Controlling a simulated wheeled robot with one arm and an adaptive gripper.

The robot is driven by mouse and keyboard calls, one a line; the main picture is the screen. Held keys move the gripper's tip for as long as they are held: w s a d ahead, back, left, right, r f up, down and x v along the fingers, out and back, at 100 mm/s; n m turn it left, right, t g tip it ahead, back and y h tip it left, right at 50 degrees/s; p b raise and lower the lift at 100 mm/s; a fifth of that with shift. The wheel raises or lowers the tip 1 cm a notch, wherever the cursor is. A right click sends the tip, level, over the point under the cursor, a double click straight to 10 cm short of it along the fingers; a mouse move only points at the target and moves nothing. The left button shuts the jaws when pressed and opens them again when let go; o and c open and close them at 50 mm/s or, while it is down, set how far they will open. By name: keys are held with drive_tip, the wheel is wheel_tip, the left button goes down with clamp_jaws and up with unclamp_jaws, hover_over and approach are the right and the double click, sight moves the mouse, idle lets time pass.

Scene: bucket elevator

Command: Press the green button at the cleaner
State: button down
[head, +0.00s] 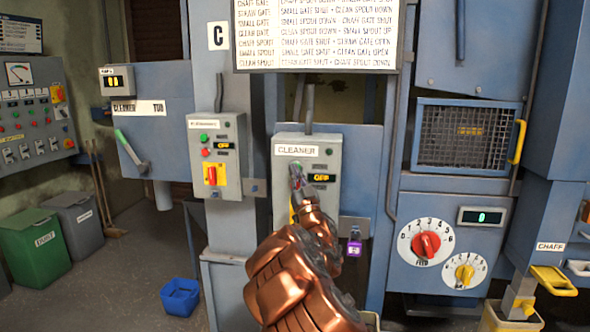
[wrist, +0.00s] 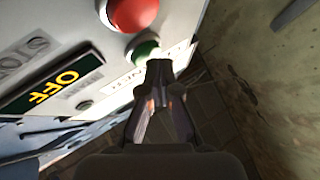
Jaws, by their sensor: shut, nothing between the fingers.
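The grey cleaner control box (head: 332,148), labelled CLEANER, hangs on the blue machine. Its small display (head: 321,178) reads OFF, and the same display shows in the wrist view (wrist: 62,84). In the wrist view the green button (wrist: 146,50) sits on the box face beside a larger red button (wrist: 132,12). My gripper (wrist: 159,68) is shut and empty, its fingertips right at the green button's edge. I cannot tell whether they touch it. In the head view my gripper (head: 297,174) is in front of the box and covers most of its buttons.
A second control box (head: 229,158) with a red and yellow switch is left of the cleaner box. A purple padlock (head: 354,248) hangs below right. A blue bucket (head: 180,297) and a green bin (head: 35,245) stand on the floor at the left.

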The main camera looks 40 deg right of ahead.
drive_tip(key=shift+w+d, duration=0.2)
drive_tip(key=shift+d, duration=0.15)
idle(0.5)
drive_tip(key=shift+s+a, duration=0.1)
drive_tip(key=shift+a, duration=0.05)
drive_tip(key=shift+s+a+b, duration=0.3)
drive_tip(key=shift+s+a, duration=0.1)
drive_tip(key=shift+a, duration=0.2)
idle(0.3)
drive_tip(key=shift+s+a+b, duration=0.5)
drive_tip(key=shift+s+a, duration=0.25)
drive_tip(key=shift+a, duration=0.3)
drive_tip(key=shift+s+a+b, duration=0.5)
drive_tip(key=shift+s+a, duration=0.2)
drive_tip(key=shift+a, duration=0.35)
